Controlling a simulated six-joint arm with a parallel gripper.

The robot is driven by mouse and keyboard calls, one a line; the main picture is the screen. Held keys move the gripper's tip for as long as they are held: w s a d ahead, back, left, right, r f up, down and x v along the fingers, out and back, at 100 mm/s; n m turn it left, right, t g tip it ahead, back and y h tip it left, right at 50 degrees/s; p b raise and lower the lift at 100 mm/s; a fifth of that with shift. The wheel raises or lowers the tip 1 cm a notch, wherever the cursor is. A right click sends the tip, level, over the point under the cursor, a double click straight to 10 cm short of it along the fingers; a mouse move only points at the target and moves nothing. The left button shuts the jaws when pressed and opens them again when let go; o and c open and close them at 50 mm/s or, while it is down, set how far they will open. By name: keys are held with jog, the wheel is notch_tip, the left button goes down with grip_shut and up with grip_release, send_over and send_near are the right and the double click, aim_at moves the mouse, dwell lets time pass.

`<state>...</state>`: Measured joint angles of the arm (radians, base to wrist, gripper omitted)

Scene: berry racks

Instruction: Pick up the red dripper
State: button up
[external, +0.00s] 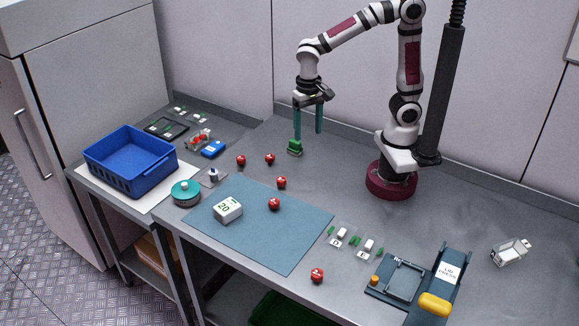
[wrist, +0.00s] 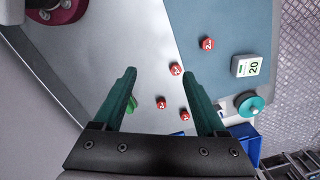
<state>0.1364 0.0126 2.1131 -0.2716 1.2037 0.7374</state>
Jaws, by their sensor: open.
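Several small red drippers lie apart on the bench. In the external view, two lie on grey metal, at left (external: 241,160) and further right (external: 270,159). One (external: 281,182) is near the mat's back edge, another (external: 274,203) on the mat, and one (external: 317,275) near the front edge. The wrist view shows a dripper (wrist: 176,69) between the finger lines, others (wrist: 161,103) (wrist: 185,115) closer to the palm, and one (wrist: 207,43) on the mat. My gripper (external: 308,137) is open, fingers down, above the bench behind the drippers; its green fingers (wrist: 160,74) hold nothing.
The blue-grey mat (external: 245,235) holds a white box marked 20 (external: 228,210). A teal round device (external: 186,192) and blue crate (external: 131,162) are at left.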

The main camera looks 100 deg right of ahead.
aim_at(281, 178)
jog(key=w+d+f+m, duration=0.4)
jog(key=w+d+m, duration=0.1)
jog(key=w, duration=0.3)
jog(key=shift+h, duration=0.3)
jog(key=f, duration=1)
jog(key=a+f, duration=0.1)
jog(key=f, duration=0.5)
jog(key=shift+s, duration=0.4)
grip_shut()
